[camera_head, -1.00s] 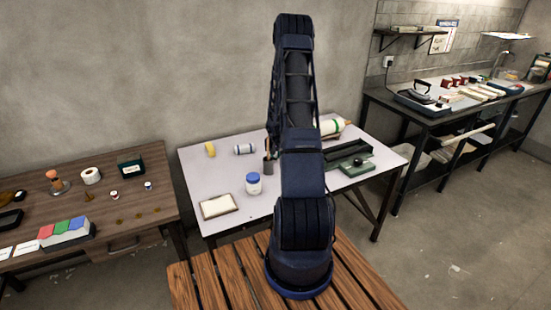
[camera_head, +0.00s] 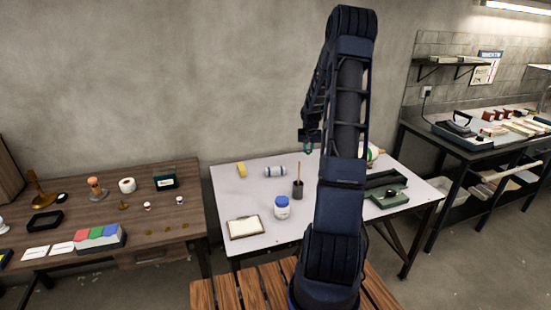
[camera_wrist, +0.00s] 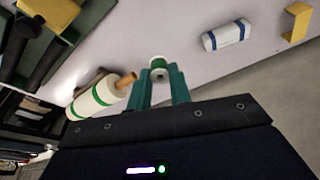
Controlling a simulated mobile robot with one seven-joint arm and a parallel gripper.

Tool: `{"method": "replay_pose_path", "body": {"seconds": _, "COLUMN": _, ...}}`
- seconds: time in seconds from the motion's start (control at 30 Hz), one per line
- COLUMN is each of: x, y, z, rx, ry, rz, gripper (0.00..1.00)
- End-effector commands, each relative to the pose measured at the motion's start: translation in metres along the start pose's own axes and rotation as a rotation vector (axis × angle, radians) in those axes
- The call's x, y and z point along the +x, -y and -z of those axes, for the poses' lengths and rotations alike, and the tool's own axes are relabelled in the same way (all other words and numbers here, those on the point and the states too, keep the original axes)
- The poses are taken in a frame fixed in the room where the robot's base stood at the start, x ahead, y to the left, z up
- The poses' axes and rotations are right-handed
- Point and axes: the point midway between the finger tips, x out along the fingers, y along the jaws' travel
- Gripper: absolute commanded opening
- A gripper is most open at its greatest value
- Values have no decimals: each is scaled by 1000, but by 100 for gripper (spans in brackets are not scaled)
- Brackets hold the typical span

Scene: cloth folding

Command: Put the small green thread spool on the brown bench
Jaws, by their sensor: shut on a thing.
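The small green thread spool (camera_wrist: 158,66) shows in the wrist view, with a pale end and a green band, between the teal fingertips of my gripper (camera_wrist: 159,80). My gripper is shut on it. In the head view my gripper (camera_head: 308,146) hangs in front of the grey wall, over the back of the white table; the spool is too small to make out there. The brown bench (camera_head: 140,220) is the dark wooden one at the left, apart from my gripper and across a narrow gap from the white table.
The brown bench carries a white roll (camera_head: 127,185), a dark green box (camera_head: 165,182), a tray of coloured cards (camera_head: 100,238) and several small items. The white table (camera_head: 225,190) holds a blue-lidded jar (camera_head: 282,208), a dark cup (camera_head: 298,189) and a clipboard (camera_head: 245,227).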

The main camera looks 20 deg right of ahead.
Motion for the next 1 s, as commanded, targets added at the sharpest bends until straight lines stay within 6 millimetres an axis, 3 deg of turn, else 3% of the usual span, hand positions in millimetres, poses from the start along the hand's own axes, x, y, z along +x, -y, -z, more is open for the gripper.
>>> {"method": "replay_pose_path", "body": {"seconds": 0.27, "x": -4, "y": 3, "z": 1, "rx": -5, "ry": 0, "rz": 1, "gripper": 0}}
{"method": "replay_pose_path", "body": {"seconds": 0.43, "x": -6, "y": 34, "z": 4, "rx": -60, "ry": 0, "rz": 16, "gripper": 0}}
{"method": "replay_pose_path", "body": {"seconds": 0.7, "x": -19, "y": 144, "z": 0, "rx": -258, "ry": 2, "rz": 69, "gripper": 0}}
{"method": "replay_pose_path", "body": {"seconds": 1.0, "x": -40, "y": 272, "z": -25, "rx": -495, "ry": 4, "rz": 131, "gripper": 0}}
